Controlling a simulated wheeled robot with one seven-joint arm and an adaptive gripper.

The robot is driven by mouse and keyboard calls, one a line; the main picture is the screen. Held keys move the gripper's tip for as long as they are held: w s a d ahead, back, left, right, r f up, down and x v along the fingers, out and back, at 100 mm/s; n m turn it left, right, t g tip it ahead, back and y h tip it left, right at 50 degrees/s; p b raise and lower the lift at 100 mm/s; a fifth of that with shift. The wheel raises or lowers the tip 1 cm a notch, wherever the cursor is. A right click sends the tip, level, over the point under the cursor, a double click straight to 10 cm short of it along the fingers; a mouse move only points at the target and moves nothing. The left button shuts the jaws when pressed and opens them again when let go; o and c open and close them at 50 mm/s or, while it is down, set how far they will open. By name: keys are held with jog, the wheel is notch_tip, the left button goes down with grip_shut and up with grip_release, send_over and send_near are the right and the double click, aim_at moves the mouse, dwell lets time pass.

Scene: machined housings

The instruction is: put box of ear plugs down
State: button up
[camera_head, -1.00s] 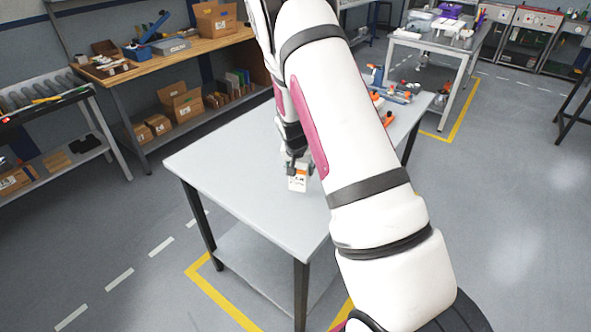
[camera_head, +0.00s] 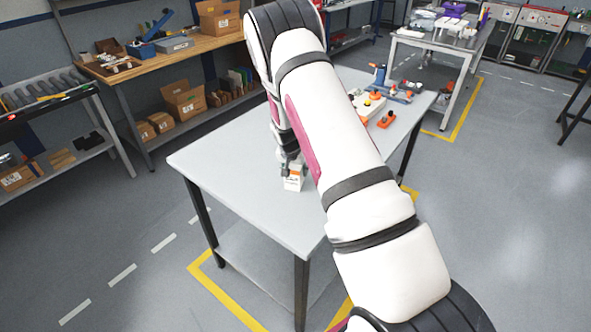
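The box of ear plugs (camera_head: 293,182) is a small white carton with some orange near its top, seen over the left-middle part of the grey table (camera_head: 235,190). My gripper (camera_head: 290,168) points down at the top of the box and appears shut on it. My arm's links hide part of the gripper, and the fingertips are too small to see clearly. The box looks upright, at or very near the tabletop; I cannot tell whether its base touches.
Orange and blue parts (camera_head: 387,119) lie at the table's far right end. The tabletop left of and in front of the box is clear. A wooden bench (camera_head: 165,58) with cartons stands behind, and another grey table (camera_head: 437,43) is at the back right.

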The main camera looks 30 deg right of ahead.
jog(key=o, duration=1.2)
jog(key=shift+f, duration=0.15)
